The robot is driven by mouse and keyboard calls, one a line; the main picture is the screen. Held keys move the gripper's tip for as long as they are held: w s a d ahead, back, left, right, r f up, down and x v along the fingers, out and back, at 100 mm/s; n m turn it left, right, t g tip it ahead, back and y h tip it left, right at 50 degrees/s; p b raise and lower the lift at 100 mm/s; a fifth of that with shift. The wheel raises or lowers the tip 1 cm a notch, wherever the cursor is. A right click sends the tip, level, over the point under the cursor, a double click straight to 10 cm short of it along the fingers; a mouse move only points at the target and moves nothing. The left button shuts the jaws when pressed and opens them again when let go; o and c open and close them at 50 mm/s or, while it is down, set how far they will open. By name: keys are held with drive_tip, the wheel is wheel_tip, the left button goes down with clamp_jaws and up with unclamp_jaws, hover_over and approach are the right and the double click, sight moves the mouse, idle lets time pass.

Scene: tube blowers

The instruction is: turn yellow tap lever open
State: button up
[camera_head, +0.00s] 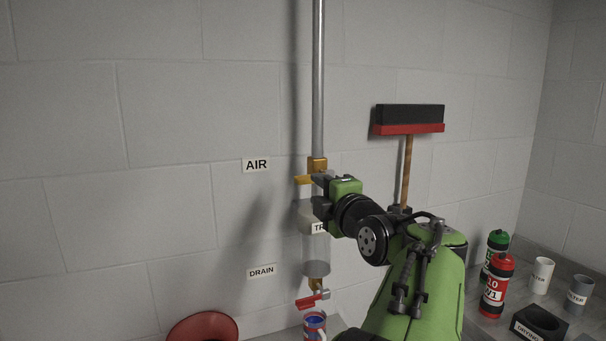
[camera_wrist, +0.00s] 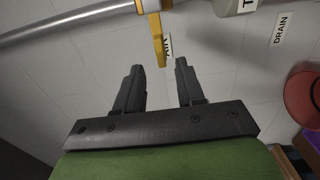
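The yellow tap (camera_head: 317,164) sits on the upright metal pipe against the wall. Its yellow lever (camera_head: 304,180) sticks out to the left, roughly level, near the AIR label. In the wrist view the yellow lever (camera_wrist: 157,36) comes down from the top, its tip in the gap between my fingertips. My gripper (camera_head: 319,188) is beside the tap in the head view, partly covering the area below it. The wrist view shows my gripper (camera_wrist: 158,66) open with nothing clamped; whether the lever tip is fully between the fingers in depth is unclear.
Below hangs a clear trap bowl (camera_head: 315,247) with a red drain lever (camera_head: 312,300) and a mug (camera_head: 314,325) under it. A broom (camera_head: 408,130) leans on the wall. Bottles, including a red one (camera_head: 496,286), stand at right.

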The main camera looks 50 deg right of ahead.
sight(308, 182)
drive_tip(key=p+x, duration=0.2)
drive_tip(key=x, duration=0.5)
drive_tip(key=shift+w+d, duration=0.1)
drive_tip(key=shift+w, duration=0.15)
clamp_jaws()
